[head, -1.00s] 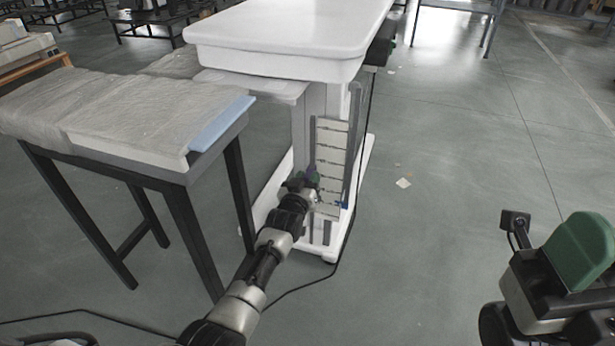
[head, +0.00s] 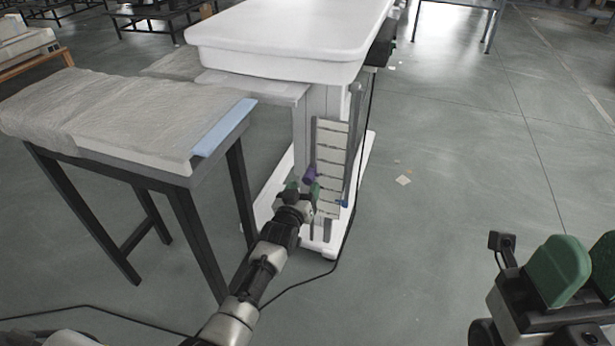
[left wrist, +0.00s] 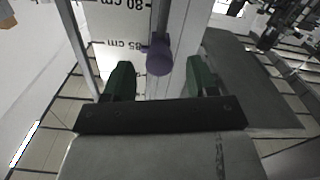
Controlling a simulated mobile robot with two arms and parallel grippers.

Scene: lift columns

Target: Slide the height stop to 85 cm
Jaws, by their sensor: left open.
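The height stop is a purple knob (head: 309,175) on a rail beside a white scale plate (head: 331,160) on the lift column. In the left wrist view the knob (left wrist: 160,56) looks level with the "85 cm" label, with a small dark piece reaching from it towards the scale. The "80 cm" label is above. My left gripper (head: 302,196) is open just in front of and below the knob. Its green fingers (left wrist: 160,80) stand either side of the knob in the picture, touching nothing visible. My right gripper (head: 582,268) is at the lower right, its green pads apart and empty.
The column carries a white top (head: 290,40) above the scale. A dark-legged table (head: 190,178) with a wrapped pad stands left of my left arm. A small blue piece (head: 344,204) is at the scale's right edge.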

